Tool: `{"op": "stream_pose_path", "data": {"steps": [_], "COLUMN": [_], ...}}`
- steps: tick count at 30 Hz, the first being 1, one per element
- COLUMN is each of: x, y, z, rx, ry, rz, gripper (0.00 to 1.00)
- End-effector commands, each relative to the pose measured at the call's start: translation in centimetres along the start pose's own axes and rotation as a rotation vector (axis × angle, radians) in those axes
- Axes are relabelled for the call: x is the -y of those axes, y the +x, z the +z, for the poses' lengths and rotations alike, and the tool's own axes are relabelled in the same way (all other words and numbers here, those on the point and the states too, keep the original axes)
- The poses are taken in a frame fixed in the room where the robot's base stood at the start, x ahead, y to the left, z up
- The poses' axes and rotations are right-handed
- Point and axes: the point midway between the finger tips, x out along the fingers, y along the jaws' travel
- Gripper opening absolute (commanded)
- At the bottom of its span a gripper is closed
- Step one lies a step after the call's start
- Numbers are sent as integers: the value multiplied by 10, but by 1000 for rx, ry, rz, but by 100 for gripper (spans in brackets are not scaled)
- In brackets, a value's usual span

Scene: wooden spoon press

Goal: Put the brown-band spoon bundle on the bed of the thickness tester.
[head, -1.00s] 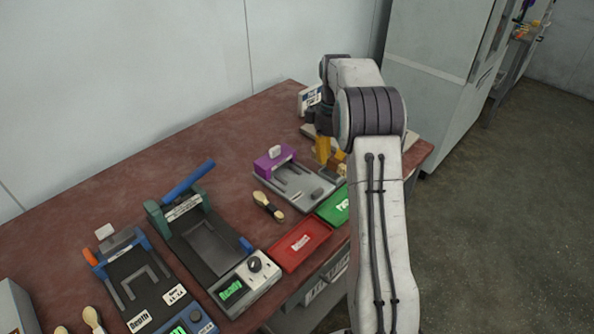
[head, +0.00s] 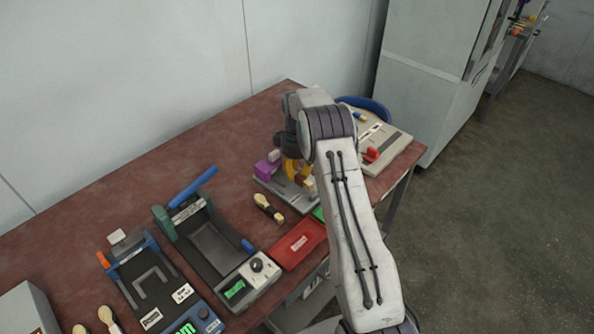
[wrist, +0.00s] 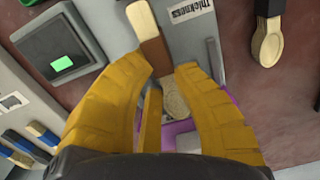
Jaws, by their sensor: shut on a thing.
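The brown-band spoon bundle (wrist: 153,52) is pale wood with a brown band, held between the yellow fingers of my gripper (wrist: 168,85) in the wrist view. My gripper (head: 297,173) is shut on it, over the thickness tester. The thickness tester (head: 272,183) is grey with a purple block at its back. In the wrist view the tester (wrist: 195,42) shows its Thickness label beside the bundle. The bundle overlaps the tester's bed there; I cannot tell whether it touches. In the head view my fingers and arm hide part of the bed.
A dark-band spoon bundle (head: 268,208) lies left of the tester. A red Reject tray (head: 298,243) is in front; my arm mostly hides a green tray (head: 318,213). A press with a blue handle (head: 192,187) and a depth tester (head: 150,285) stand left. A beige board (head: 395,150) is right.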

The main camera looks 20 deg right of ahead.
Motion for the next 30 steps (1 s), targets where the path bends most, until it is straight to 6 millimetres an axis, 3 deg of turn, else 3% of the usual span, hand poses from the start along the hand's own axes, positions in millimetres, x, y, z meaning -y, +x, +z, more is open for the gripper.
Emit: {"op": "stream_pose_path", "data": {"steps": [9, 22, 23, 30], "x": [0, 0, 0, 0], "y": [15, 20, 20, 18], "z": [0, 0, 0, 0], "rx": [-1, -2, -2, -2], "ry": [0, 0, 0, 0], "rz": [1, 1, 1, 1], "gripper": [0, 0, 24, 44]}}
